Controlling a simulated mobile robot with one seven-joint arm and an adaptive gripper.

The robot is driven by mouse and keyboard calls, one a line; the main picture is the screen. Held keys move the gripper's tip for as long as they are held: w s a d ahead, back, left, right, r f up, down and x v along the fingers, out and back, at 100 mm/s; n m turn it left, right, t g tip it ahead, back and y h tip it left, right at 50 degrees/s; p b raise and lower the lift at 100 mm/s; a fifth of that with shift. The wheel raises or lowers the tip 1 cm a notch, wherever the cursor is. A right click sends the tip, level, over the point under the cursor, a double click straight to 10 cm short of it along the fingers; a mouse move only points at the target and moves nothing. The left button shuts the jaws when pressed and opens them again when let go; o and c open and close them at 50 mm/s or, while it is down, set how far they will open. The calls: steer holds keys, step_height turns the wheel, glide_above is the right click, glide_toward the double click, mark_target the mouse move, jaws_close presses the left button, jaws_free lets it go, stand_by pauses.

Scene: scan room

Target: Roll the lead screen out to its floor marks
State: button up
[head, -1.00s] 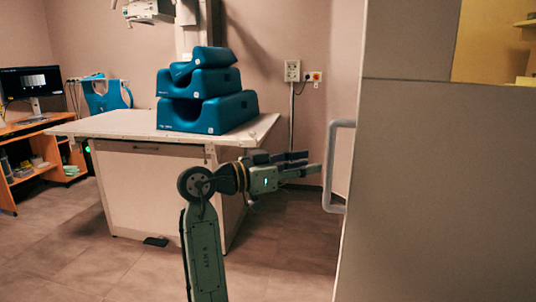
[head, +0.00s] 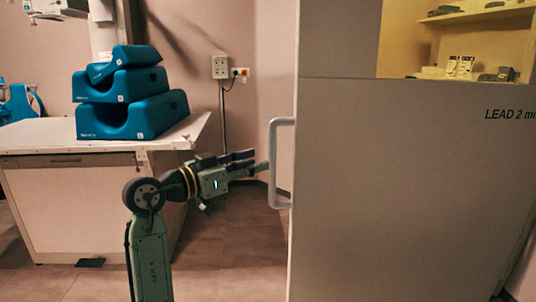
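The lead screen (head: 400,170) is a tall beige-grey panel filling the right of the head view, with "LEAD 2 m…" lettering and a window in its upper part. A pale vertical handle (head: 274,175) stands out from its left edge. My gripper (head: 252,161) is just left of the handle, fingers pointing right towards it. The fingers look apart, with nothing visible between them. The tips come close to the handle's bar; I cannot tell whether they touch it. The screen's base and the floor marks are not in view.
A white table (head: 50,132) with stacked blue foam cushions (head: 130,115) stands at the left. A wall socket (head: 220,67) is behind. Bare floor (head: 225,245) shows between table and screen. Through the window, a shelf (head: 480,14) holds small items.

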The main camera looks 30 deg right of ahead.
mark_target(270, 158)
steer(key=d, duration=0.2)
steer(key=d+p, duration=0.1)
steer(key=d, duration=0.1)
steer(key=w+d, duration=0.1)
steer(key=d, duration=0.1)
steer(key=shift+d, duration=0.1)
jaws_close()
stand_by(0.3)
stand_by(0.4)
